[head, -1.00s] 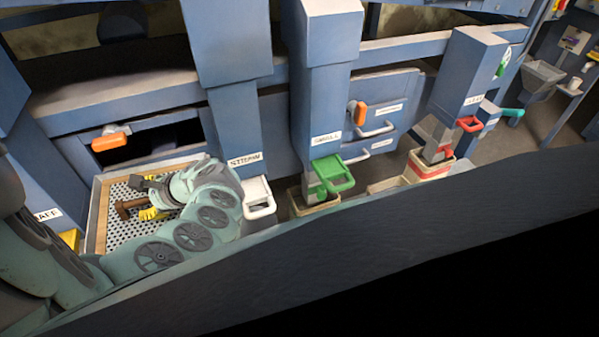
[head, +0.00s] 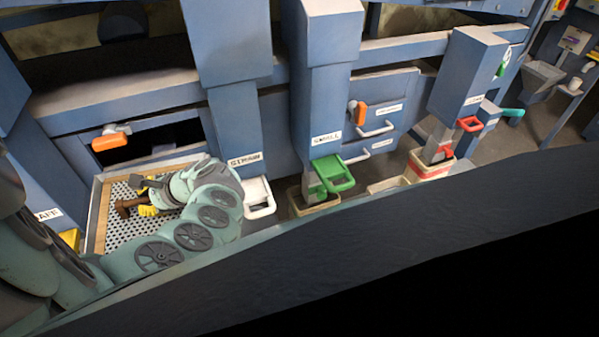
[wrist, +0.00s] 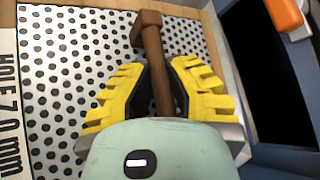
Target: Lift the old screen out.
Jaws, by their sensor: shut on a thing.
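The screen (head: 118,229) is a pale perforated plate with a light wooden edge, at the left of the head view, below and in front of a dark slot (head: 165,137). In the wrist view the perforated plate (wrist: 60,60) fills the left and middle, with a label reading "HOLE 7.0 mm". A brown T-shaped handle (wrist: 151,45) stands over the plate. My gripper (wrist: 162,85) has yellow ribbed fingers, one on each side of the handle's stem, and is shut on it. In the head view my arm hides the screen's right part.
An orange handle (head: 110,139) is at the slot's left. A white-handled drawer (head: 260,198) stands right of the screen, then a green-handled one (head: 333,175). Blue posts (head: 233,130) rise close behind. A dark ledge (head: 400,230) crosses the foreground.

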